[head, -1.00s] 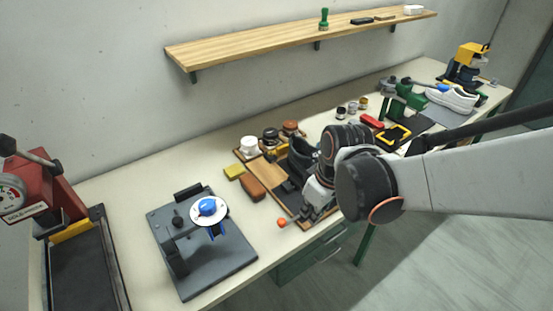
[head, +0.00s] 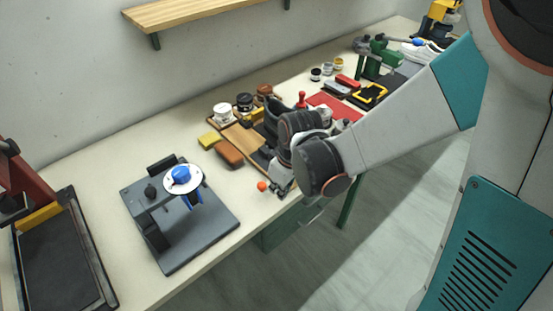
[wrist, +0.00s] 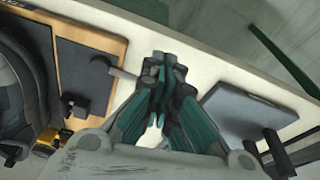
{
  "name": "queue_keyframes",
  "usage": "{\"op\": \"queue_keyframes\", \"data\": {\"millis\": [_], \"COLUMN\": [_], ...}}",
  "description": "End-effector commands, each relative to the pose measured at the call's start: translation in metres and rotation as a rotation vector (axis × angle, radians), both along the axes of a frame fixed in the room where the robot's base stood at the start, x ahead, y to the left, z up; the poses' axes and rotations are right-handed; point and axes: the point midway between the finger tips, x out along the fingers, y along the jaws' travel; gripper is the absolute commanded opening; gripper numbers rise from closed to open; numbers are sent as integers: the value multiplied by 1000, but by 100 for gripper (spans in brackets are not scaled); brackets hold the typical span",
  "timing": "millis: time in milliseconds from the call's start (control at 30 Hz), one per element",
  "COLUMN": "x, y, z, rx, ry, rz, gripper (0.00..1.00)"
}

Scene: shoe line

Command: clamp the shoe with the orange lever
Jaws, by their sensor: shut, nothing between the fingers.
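The orange ball knob of the lever (head: 262,186) shows near the table's front edge, beside the wooden board (head: 240,138). My gripper (head: 283,188) is shut and empty just right of the knob, low over the table edge; I cannot tell if they touch. A dark shape (head: 272,117), seemingly the shoe, stands on the board, partly hidden by my arm. In the wrist view my gripper (wrist: 160,88) has its fingers together. A grey lever rod (wrist: 118,73) reaches from a dark plate (wrist: 85,75) toward the fingers; its knob is not visible there.
A grey stand with a blue-knobbed white disc (head: 183,180) is left of the knob. A brown block (head: 229,153), a yellow block (head: 209,141) and jars (head: 222,112) lie near the board. A white shoe (head: 420,52) is far right. Bare tabletop lies between stand and board.

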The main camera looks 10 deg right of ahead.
Motion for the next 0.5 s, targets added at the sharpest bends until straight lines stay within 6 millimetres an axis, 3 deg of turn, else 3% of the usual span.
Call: {"op": "queue_keyframes", "data": {"millis": [200, 500], "x": [14, 16], "y": [13, 15], "z": [-9, -9], "rx": [-1, 0], "ry": [1, 0], "rz": [1, 0], "gripper": [0, 0]}}
